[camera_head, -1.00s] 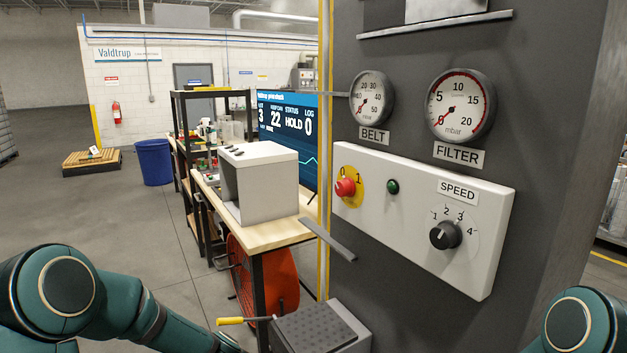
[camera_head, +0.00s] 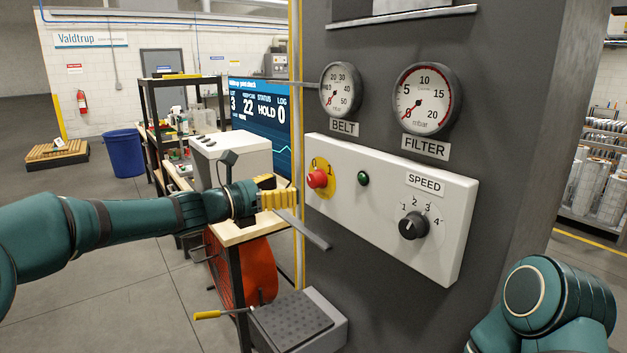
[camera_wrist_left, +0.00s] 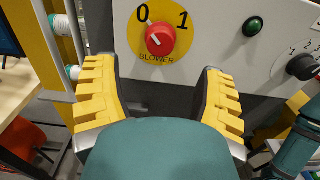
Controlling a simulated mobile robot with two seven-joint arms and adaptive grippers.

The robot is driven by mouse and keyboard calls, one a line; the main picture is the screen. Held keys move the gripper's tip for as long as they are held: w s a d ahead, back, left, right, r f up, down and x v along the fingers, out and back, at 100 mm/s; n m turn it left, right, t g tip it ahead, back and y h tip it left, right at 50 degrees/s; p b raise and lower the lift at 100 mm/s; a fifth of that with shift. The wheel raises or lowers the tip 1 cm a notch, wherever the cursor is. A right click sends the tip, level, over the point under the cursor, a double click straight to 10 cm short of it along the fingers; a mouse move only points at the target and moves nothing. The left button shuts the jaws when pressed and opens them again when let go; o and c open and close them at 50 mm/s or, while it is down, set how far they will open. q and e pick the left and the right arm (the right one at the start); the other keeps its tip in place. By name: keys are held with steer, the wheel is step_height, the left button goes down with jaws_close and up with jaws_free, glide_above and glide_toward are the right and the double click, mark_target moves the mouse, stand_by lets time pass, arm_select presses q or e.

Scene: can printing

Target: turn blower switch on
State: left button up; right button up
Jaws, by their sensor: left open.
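The blower switch is a red knob (camera_head: 318,178) on a yellow disc marked 0 and 1, at the left end of a white control panel (camera_head: 385,215). In the left wrist view the red knob (camera_wrist_left: 160,39) sits above the word BLOWER, its white pointer line slanting towards the 0. My left gripper (camera_head: 292,198) is to the left of the knob and apart from it. In the left wrist view its yellow fingers (camera_wrist_left: 162,98) are spread wide and empty, with the knob ahead between them. My right gripper is not in view; only my right arm shows.
A green lamp (camera_head: 363,178) and a black speed dial (camera_head: 413,225) share the panel. Belt (camera_head: 341,90) and filter (camera_head: 427,99) gauges are above. A grey metal strip (camera_head: 305,230) juts out below my left gripper. A workbench with a white box (camera_head: 231,158) stands behind the arm.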

mark_target(311, 181)
arm_select(q)
steer(key=p+x, duration=0.1)
steer(key=x, duration=0.7)
steer(key=shift+w+d, duration=0.1)
steer(key=shift+d, duration=0.05)
jaws_close()
